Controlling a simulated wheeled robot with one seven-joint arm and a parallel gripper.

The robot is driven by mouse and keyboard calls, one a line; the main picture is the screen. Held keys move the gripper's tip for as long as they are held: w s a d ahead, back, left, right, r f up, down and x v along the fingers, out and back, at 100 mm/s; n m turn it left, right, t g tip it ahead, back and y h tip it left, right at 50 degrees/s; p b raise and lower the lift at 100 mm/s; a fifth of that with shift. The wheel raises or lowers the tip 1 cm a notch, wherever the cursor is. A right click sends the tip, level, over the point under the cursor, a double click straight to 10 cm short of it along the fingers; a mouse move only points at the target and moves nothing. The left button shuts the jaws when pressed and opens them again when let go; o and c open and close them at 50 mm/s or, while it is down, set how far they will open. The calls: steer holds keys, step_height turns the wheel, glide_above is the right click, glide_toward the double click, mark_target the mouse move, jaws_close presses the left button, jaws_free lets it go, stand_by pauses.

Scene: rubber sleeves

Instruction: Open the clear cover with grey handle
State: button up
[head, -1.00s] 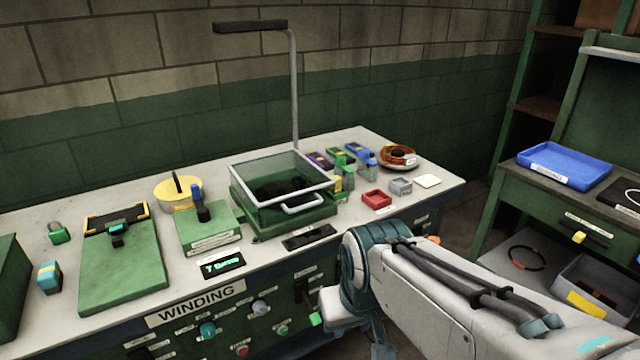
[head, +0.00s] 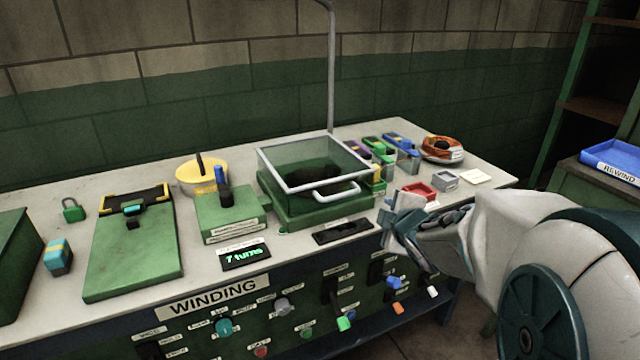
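The clear cover (head: 315,160) has a light grey frame and sits shut over a green box (head: 312,215) on the bench. Its grey handle (head: 337,191) sticks out from the front edge. Dark items show dimly through the clear top. My gripper (head: 392,232) is to the right of the handle and in front of it, near the bench's front edge, apart from the cover. Its fingers are partly hidden by their angle, and I cannot tell whether they are open.
A lamp post (head: 331,70) rises behind the cover. A red tray (head: 418,192) and a grey tray (head: 445,179) stand to the right of it. A black slotted plate (head: 343,231) lies in front. A green block (head: 230,213) with a blue-handled tool stands left.

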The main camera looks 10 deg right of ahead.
mark_target(343, 196)
steer(key=w+a+f+n+y, duration=0.1)
steer(key=w+a+n, duration=0.1)
steer(key=w, duration=0.3)
steer(key=w+a+f+n+t+y+b, duration=0.1)
steer(key=w+a+f+n+y, duration=0.1)
steer(key=w, duration=0.3)
steer(key=w+a+f+n+y+b, duration=0.1)
steer(key=w+a+n+y, duration=0.1)
steer(key=w, duration=0.3)
steer(key=shift+a+f+n+t, duration=0.4)
steer(key=shift+a+n, duration=0.05)
steer(key=shift+n, duration=0.15)
jaws_close()
